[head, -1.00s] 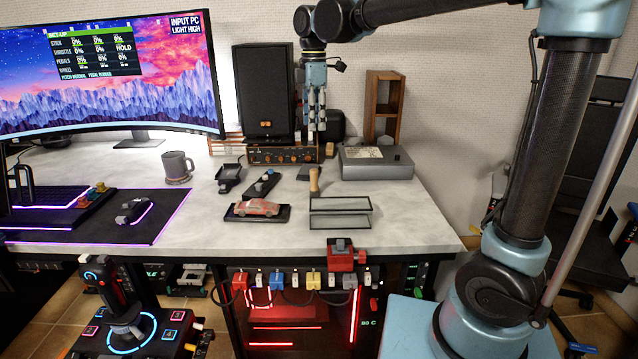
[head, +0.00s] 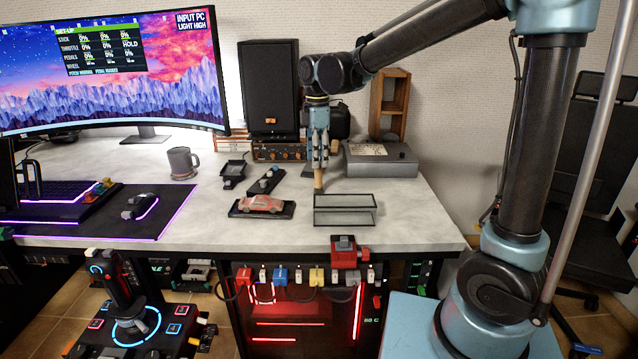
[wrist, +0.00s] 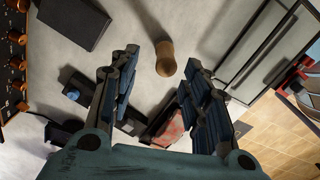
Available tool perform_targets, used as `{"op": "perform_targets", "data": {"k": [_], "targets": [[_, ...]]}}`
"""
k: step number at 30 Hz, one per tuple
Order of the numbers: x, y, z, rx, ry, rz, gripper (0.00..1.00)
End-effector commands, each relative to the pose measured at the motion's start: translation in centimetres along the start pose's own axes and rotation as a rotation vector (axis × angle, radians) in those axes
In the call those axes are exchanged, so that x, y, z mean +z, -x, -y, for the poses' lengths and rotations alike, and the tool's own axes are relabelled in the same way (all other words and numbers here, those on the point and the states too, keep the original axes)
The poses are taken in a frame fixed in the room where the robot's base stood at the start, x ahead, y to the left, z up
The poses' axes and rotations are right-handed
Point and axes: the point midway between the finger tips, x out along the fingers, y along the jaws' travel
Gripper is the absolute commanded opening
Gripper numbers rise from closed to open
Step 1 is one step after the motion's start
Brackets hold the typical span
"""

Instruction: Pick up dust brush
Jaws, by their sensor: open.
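The dust brush shows as a tan wooden handle (head: 318,181) on the grey desk (head: 420,208), behind the glass case. In the wrist view the handle (wrist: 166,58) lies between and just beyond my fingertips. My gripper (head: 319,160) points down over the brush and partly hides it in the head view. In the wrist view my gripper (wrist: 162,62) is open, with a finger on each side of the handle and nothing held. The brush's bristles cannot be made out, and I cannot tell whether a finger touches the handle.
A glass case (head: 345,209) stands just in front of the brush. A red model car (head: 262,204) on a black base is to its left. A grey box (head: 381,160) stands behind right, and a speaker (head: 270,88) and amplifier (head: 278,151) stand behind. The desk's right side is clear.

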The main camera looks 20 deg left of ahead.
Motion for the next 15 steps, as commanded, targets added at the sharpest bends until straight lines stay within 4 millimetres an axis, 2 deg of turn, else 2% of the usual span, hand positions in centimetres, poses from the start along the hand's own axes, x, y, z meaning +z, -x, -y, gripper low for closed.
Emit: {"op": "perform_targets", "data": {"k": [10, 15], "targets": [[0.1, -4.0, 0.6, 0.0, 0.0, 0.0, 0.43], [0.2, -5.0, 0.7, 0.0, 0.0, 0.0, 0.43]]}}
